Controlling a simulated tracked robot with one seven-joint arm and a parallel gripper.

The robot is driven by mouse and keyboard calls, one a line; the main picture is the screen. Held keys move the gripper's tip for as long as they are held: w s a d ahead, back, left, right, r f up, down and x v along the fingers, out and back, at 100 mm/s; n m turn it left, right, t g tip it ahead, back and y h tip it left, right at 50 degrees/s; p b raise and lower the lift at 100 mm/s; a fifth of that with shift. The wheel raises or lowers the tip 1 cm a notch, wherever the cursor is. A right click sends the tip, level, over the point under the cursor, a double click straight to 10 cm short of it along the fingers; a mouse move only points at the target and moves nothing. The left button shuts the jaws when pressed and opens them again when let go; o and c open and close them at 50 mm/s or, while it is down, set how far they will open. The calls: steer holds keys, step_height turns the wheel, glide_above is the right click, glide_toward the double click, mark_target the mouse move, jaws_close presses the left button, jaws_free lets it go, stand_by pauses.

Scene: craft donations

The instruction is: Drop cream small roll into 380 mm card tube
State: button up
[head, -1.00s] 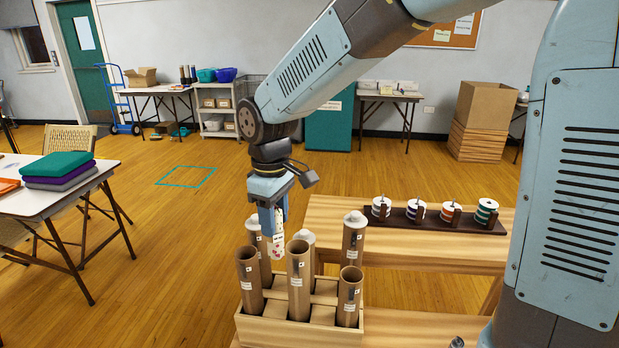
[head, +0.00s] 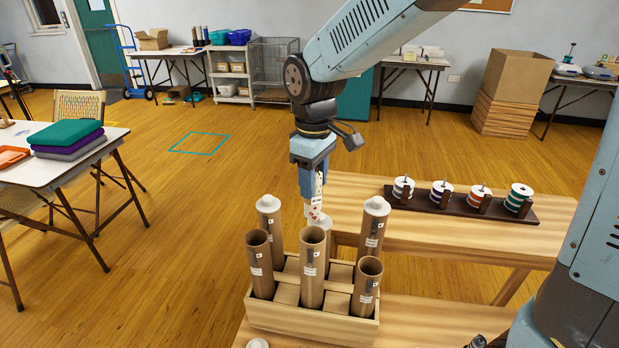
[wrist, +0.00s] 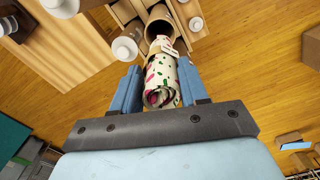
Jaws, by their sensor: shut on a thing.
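My gripper (head: 313,193) is shut on the cream small roll (head: 315,208), which has red and green marks. The roll hangs down from the fingers; it also shows in the wrist view (wrist: 161,82) between both fingers (wrist: 160,92). In the head view its lower end is close to the mouth of the tall front middle card tube (head: 313,268). In the wrist view an open tube mouth (wrist: 158,18) lies just beyond the roll's far end. Open front left (head: 260,268) and front right (head: 367,288) tubes stand beside it. Tube labels are too small to read.
The tubes stand in a wooden divided crate (head: 300,321) on a bench. White-capped tubes (head: 375,225) stand in its back row, close to the roll. A loose white cap (head: 257,343) lies in front. A ribbon spool rack (head: 460,203) stands behind right.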

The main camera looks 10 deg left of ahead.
mark_target(314, 209)
steer(key=shift+f, duration=0.1)
steer(key=shift+f, duration=3.9)
steer(key=o, duration=1.1)
step_height(314, 209, up, 14)
steer(key=shift+w+d+f, duration=0.1)
steer(key=shift+f, duration=0.05)
